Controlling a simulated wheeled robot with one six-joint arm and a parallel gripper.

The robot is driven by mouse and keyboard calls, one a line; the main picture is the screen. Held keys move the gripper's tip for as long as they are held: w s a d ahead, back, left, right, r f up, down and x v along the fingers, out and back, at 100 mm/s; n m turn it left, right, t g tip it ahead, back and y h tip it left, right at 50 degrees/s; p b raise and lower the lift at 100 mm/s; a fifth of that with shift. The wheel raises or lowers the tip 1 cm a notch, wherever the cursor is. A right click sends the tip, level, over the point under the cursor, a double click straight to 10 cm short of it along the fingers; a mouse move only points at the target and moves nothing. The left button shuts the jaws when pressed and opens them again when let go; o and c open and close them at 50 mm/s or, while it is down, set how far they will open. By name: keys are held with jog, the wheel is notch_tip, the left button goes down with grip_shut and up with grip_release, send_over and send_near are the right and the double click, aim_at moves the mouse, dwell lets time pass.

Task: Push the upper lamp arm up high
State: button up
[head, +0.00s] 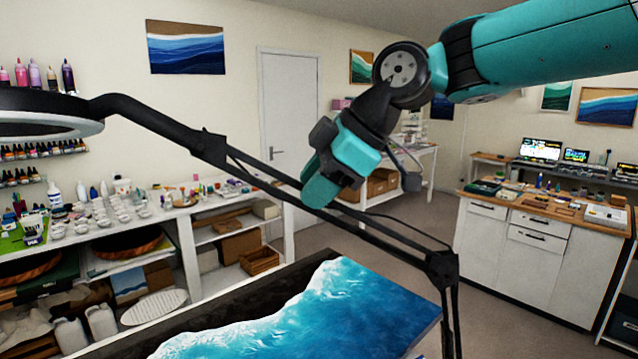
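The black lamp reaches across the view. Its round lamp head (50,128) is at the left, with a pale ring on its underside. The upper lamp arm (385,230) is a pair of thin black bars that slopes from a joint on the left down to an elbow joint (441,265) on the right. The lower lamp arm (450,320) drops from that elbow out of the bottom edge. My gripper (318,192), teal and dark, points down-left and overlaps the middle of the upper arm in the picture. Contact cannot be told. Its finger gap is not visible.
A blue and white resin panel (330,310) lies below the lamp. A cluttered white shelf bench (187,245) stands at the left. A white cabinet (520,265) with a wooden top stands at the right. Grey floor is clear between them.

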jog(key=shift+d+r, duration=0.1)
jog(key=shift+d, duration=0.05)
jog(key=p+v, duration=0.2)
jog(key=v, duration=1.5)
jog(key=shift+d, duration=0.15)
jog(key=s+a+f+m+b, duration=0.1)
jog(key=s+f+m+b, duration=0.15)
jog(key=f, duration=0.45)
jog(key=s+a+f+m+g+b, duration=0.1)
jog(key=s+a+f+m+b, duration=0.1)
jog(key=f+b, duration=0.35)
jog(key=s+a+f+m+b, duration=0.1)
jog(key=s+f+m+b, duration=0.15)
jog(key=f, duration=0.55)
jog(key=s+d+f+m+h+b, duration=0.1)
jog(key=s+f+b, duration=0.1)
jog(key=s+f, duration=0.2)
jog(key=s+d+f+m+g+h+b, duration=0.1)
jog(key=s+f, duration=0.3)
jog(key=f, duration=0.6)
jog(key=s+d+f+m+b, duration=0.2)
jog(key=s+f+b, duration=0.1)
jog(key=f, duration=0.4)
jog(key=shift+s+d+m+g+h, duration=0.25)
jog(key=shift+s+m+g+h, duration=0.15)
jog(key=shift+s, duration=0.05)
jog(key=shift+r, duration=0.1)
